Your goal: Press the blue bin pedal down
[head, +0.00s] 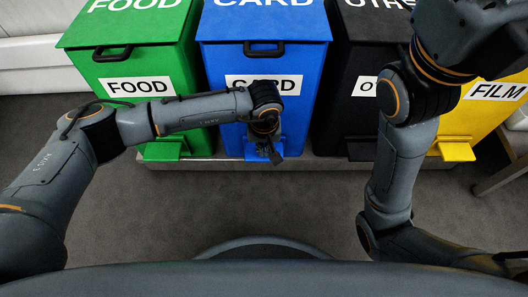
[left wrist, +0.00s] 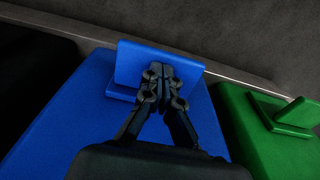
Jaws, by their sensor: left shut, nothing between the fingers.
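The blue bin (head: 266,60) stands in the row, with a white CARD label on its front and a closed lid. Its blue pedal (head: 258,148) sticks out at the bottom front, partly hidden behind my left gripper (head: 273,156). In the left wrist view the gripper (left wrist: 163,72) is shut and empty, with its fingertips over the blue pedal (left wrist: 145,64). I cannot tell whether the tips touch the pedal. My right arm comes in at the right, but its gripper fingers do not show.
A green FOOD bin (head: 135,70) stands to the left, a black bin (head: 350,95) and a yellow FILM bin (head: 480,118) to the right. The bins stand on a low grey base (head: 205,163). Bare floor (head: 300,205) lies in front.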

